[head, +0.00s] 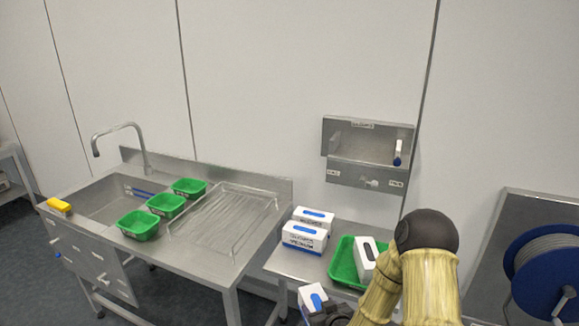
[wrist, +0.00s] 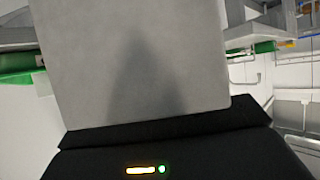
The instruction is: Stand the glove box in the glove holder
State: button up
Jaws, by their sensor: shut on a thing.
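My gripper (head: 328,315) is at the bottom of the head view, shut on a white glove box (head: 312,297) with a blue oval on it. The box is in front of the side table and looks tilted; its lower part is out of frame. In the wrist view the held box's plain grey face (wrist: 135,65) fills the middle, right against the dark gripper body; the fingertips are hidden. The steel glove holder (head: 345,173) is fixed to the wall, higher and further back, with no box visible in it.
Two white-and-blue boxes (head: 304,239) stand on the steel side table (head: 285,263). Beside them a green tray (head: 343,268) holds a white box with a dark slot (head: 365,256). A sink bench (head: 215,262) with green trays is left, a blue reel (head: 545,275) right.

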jog(key=s+d+f+m+h, duration=0.3)
jog(key=d+f+h, duration=0.1)
jog(key=d+f, duration=0.1)
jog(key=shift+d+f+m+t, duration=0.15)
jog(key=shift+d+m+t, duration=0.25)
jog(key=shift+d, duration=0.5)
jog(key=s+f, duration=0.4)
jog(key=f, duration=0.1)
jog(key=shift+s+f, duration=0.2)
jog(key=shift+s, duration=0.05)
jog(key=shift+f, duration=0.1)
